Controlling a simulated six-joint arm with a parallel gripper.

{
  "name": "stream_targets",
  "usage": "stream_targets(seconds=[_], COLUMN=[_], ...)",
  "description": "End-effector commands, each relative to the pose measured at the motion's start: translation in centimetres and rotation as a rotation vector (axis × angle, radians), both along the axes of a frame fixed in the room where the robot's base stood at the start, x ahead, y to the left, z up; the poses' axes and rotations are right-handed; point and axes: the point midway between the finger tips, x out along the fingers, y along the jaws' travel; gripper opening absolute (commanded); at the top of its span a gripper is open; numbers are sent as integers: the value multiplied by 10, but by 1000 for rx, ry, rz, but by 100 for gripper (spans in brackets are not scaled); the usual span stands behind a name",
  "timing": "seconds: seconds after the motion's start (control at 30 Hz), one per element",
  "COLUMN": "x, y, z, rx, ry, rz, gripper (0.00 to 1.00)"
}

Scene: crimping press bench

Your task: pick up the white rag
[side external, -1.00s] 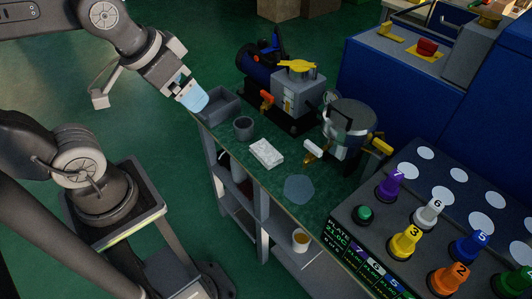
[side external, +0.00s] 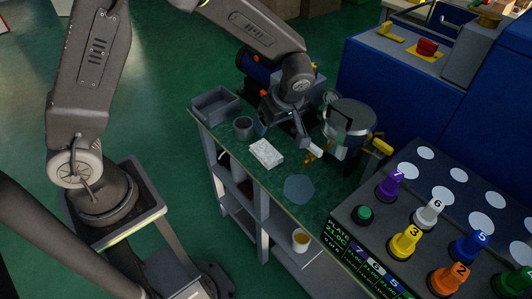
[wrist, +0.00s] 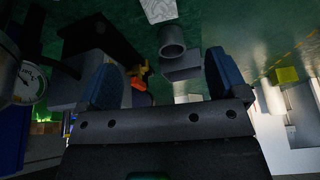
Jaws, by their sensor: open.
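The white rag (side external: 266,153) lies folded as a flat block on the green bench top. It also shows at the top edge of the wrist view (wrist: 158,10), partly cut off. My gripper (side external: 262,127) is above the bench, just behind the rag in the side view and apart from it. In the wrist view its two blue fingers (wrist: 163,75) stand wide apart with nothing between them. In the side view the fingers are small and partly hidden by my wrist.
A dark cup (side external: 243,128) stands beside the rag, with a grey tray (side external: 215,105) behind it. A silver pot (side external: 349,120) stands to the right. A numbered peg panel (side external: 440,225) is at the front right. The bench front near the pale hexagonal patch (side external: 299,188) is clear.

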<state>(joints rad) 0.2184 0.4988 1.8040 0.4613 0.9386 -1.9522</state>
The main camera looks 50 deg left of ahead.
Motion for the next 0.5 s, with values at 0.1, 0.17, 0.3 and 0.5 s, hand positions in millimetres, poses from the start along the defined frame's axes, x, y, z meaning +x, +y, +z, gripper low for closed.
stream_targets(seconds=[0.1,0.17,0.3,0.5], x=[5,6,6,6], y=[-3,-2,6,21], z=[-16,-21,-39,-75], rx=[19,23,24,23], ry=[-9,-12,-11,-10], rz=[58,72,80,79], gripper=[92,92,92,92])
